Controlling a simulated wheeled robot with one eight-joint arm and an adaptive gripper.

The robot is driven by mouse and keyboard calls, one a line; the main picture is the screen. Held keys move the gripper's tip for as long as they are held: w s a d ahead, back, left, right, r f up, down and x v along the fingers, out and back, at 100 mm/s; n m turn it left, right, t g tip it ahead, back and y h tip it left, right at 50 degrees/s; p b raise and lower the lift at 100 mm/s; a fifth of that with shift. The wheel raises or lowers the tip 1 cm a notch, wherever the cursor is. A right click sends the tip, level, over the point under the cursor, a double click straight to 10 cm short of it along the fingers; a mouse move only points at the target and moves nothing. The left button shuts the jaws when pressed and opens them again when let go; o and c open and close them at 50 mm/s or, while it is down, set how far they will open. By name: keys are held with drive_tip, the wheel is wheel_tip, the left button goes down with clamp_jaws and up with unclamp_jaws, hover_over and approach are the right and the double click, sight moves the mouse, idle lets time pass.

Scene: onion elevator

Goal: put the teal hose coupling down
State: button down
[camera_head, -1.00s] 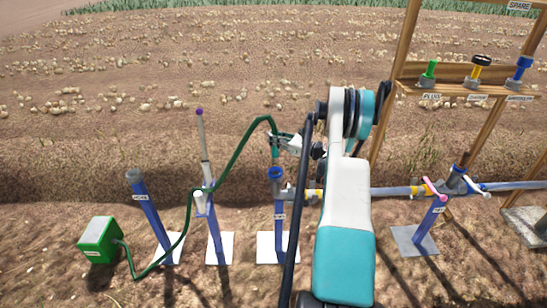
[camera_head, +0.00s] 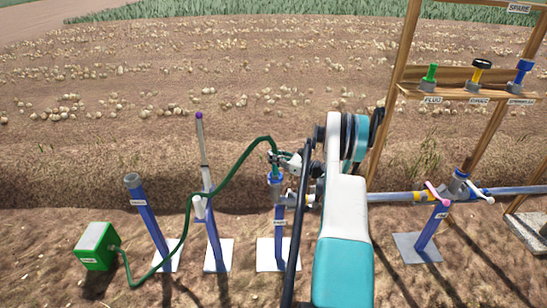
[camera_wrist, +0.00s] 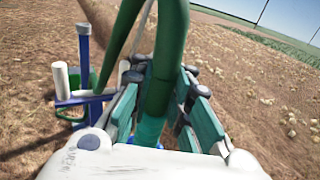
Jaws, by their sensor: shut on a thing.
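My gripper (camera_head: 277,158) is shut on the teal hose coupling (camera_wrist: 149,130), just above the blue collar (camera_head: 276,179) on top of a blue post. The coupling is upright and its lower end meets or enters the collar; I cannot tell how deep. In the wrist view the green hose (camera_wrist: 165,60) rises between the teal finger pads, and a bit of blue shows under the coupling. From the coupling, the hose (camera_head: 232,165) arches left and down to a green box (camera_head: 97,246) on the soil.
Left of the collar stand a blue post with a white tube (camera_head: 201,150) and a tilted blue post (camera_head: 148,215). A wooden rack (camera_head: 450,92) holds spare parts at upper right.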

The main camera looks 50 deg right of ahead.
drive_tip(key=shift+f, duration=0.3)
drive_tip(key=c, duration=1.5)
unclamp_jaws()
drive_tip(key=shift+r, duration=0.15)
drive_tip(key=shift+s+r, duration=0.1)
drive_tip(key=shift+r, duration=0.2)
drive_tip(key=s+p, duration=0.1)
drive_tip(key=s, duration=0.3)
drive_tip(key=s+d+p, duration=0.1)
drive_tip(key=s, duration=0.2)
drive_tip(key=s+d+p, duration=0.1)
drive_tip(key=s+p, duration=0.1)
drive_tip(key=s, duration=0.2)
drive_tip(key=shift+s+d, duration=0.1)
drive_tip(key=shift+s, duration=0.25)
